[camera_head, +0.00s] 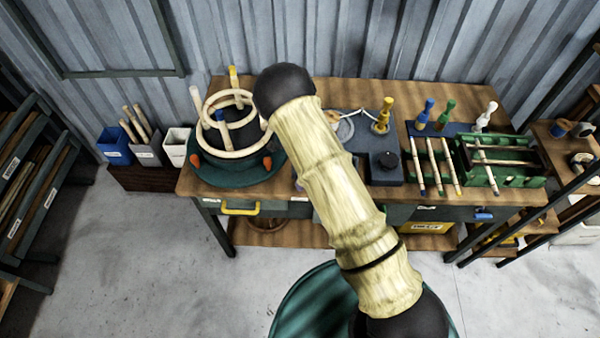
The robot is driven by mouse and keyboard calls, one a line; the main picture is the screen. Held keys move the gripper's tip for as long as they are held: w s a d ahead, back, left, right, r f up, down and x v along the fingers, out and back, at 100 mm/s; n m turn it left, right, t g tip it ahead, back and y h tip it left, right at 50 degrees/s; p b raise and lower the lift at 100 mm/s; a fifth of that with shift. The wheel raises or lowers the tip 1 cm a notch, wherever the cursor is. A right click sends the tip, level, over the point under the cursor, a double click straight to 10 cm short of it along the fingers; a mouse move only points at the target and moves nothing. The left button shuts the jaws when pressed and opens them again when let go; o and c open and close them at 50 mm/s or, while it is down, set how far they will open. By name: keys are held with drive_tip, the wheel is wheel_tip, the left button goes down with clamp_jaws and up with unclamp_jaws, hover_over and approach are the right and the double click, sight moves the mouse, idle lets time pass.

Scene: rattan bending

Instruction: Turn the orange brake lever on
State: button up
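Two small orange parts show at the front of a dark green round base on the left of the workbench. One orange part (195,160) is at its left front, the other orange part (267,162) at its right front. I cannot tell which is the brake lever or how it is set. Pale rattan rings (231,154) stand above the green base (222,178), with a white-tipped post and a yellow-tipped post beside them. My arm crosses the middle of the view, its black joint just right of the rings. My gripper does not show.
Bins (115,144) stand left. A yellow drawer handle (240,211) is below. Concrete floor (160,270) is clear at front left.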

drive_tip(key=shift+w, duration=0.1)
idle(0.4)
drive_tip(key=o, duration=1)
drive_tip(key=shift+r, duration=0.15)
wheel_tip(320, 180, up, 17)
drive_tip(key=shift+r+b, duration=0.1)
drive_tip(key=shift+b, duration=1.05)
